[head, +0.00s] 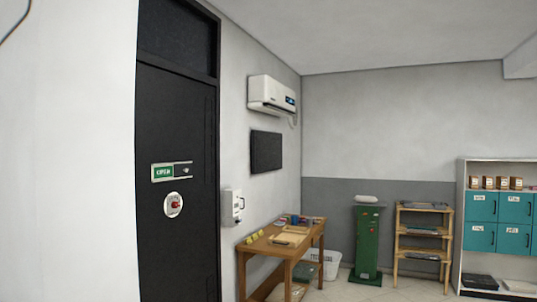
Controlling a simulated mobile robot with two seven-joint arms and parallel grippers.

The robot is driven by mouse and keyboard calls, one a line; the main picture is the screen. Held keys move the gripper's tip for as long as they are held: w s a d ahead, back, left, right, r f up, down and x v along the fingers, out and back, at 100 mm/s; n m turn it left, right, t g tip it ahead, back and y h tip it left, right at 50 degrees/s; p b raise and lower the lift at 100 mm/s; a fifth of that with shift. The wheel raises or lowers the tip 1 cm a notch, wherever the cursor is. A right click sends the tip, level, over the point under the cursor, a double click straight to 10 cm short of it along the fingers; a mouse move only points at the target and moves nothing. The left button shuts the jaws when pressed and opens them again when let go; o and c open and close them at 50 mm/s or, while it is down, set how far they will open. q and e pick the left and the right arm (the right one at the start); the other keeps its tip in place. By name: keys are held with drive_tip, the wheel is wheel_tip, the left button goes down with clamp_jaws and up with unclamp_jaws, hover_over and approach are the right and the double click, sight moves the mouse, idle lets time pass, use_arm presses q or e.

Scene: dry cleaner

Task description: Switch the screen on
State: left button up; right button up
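A dark, flat wall panel (266,151), which looks like a screen, hangs on the left wall past the black door. Its face is dark and shows no picture. It is above a wooden table and below a white wall unit. Neither of my grippers is in the head view, and no arm shows near the panel.
A black door (178,245) stands near at left, with a green sign and a round red-and-white device. A wooden table (312,233) holds small items.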

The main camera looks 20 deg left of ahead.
clamp_jaws()
drive_tip(key=shift+w, duration=0.1)
idle(1.3)
